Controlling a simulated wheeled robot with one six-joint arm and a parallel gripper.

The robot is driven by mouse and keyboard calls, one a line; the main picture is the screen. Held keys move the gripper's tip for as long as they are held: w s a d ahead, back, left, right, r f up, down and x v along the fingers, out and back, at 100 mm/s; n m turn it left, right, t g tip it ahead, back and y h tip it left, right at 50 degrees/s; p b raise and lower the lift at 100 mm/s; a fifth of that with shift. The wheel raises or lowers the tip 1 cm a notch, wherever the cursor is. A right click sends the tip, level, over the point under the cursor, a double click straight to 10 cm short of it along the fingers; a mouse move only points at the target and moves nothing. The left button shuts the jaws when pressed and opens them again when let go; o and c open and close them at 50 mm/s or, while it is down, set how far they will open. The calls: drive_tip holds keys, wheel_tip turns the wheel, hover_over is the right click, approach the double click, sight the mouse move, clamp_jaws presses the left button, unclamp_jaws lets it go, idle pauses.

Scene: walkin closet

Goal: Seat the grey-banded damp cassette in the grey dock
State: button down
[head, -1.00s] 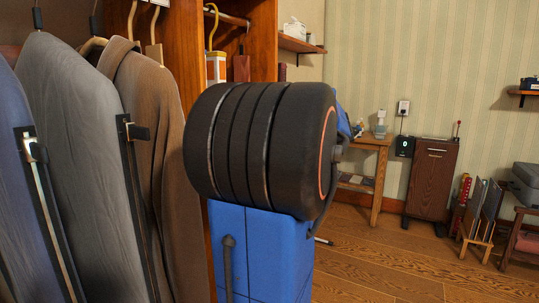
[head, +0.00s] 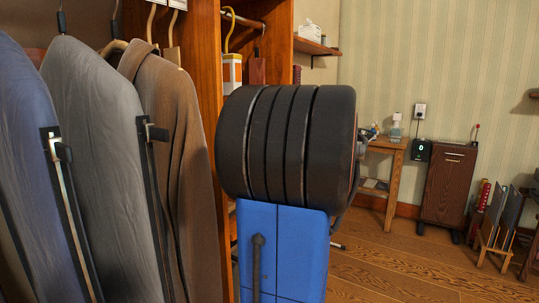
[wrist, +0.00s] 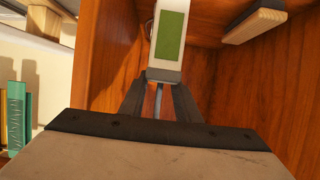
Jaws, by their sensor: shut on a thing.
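In the wrist view my gripper (wrist: 160,88) is shut on a white case with a green panel (wrist: 170,38), gripped near its lower end. I cannot pick out the grey dock in either view.
Coats (head: 100,150) hang close on the left, beside the wooden wardrobe (head: 207,60). Wooden walls surround the held case. At the back right are a small table (head: 390,147), a black box with a lit display (head: 421,151) and a brown cabinet (head: 449,185).

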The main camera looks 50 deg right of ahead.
drive_tip(key=w+a, duration=0.1)
drive_tip(key=w, duration=2.3)
drive_tip(key=shift+w+a, duration=0.15)
drive_tip(key=shift+a, duration=0.25)
idle(1.7)
idle(0.8)
idle(0.6)
drive_tip(key=shift+f, duration=1.3)
idle(0.8)
